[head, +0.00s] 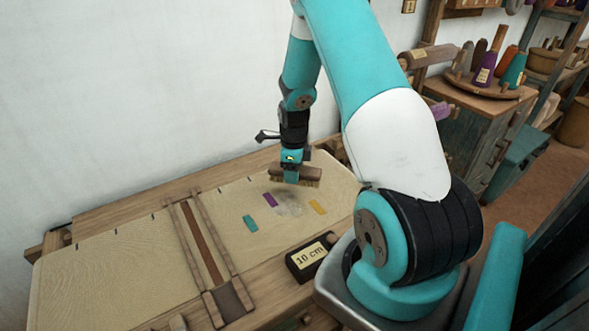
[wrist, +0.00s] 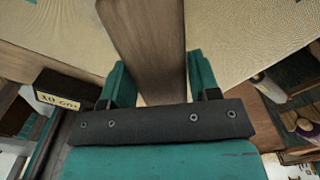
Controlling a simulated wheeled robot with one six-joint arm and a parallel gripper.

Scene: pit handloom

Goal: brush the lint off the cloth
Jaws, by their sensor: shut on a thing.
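The cloth (head: 105,262) is a beige sheet stretched over the loom. A pale greyish patch that looks like lint (head: 289,207) lies on its right part, between small purple, teal and yellow marks. My gripper (head: 290,172) is shut on a wooden brush (head: 308,173), whose bristles point down. The brush is over the cloth just behind the lint; I cannot tell whether the bristles touch. In the wrist view the brush's wooden back (wrist: 145,45) sits between the two teal fingers and hides the cloth below.
A dark block labelled "10 cm" (head: 309,258) sits at the loom's front edge. A wooden frame with a brown strip (head: 202,243) crosses the cloth. A cabinet with a tray of thread cones (head: 486,84) stands at the back right. A white wall is behind.

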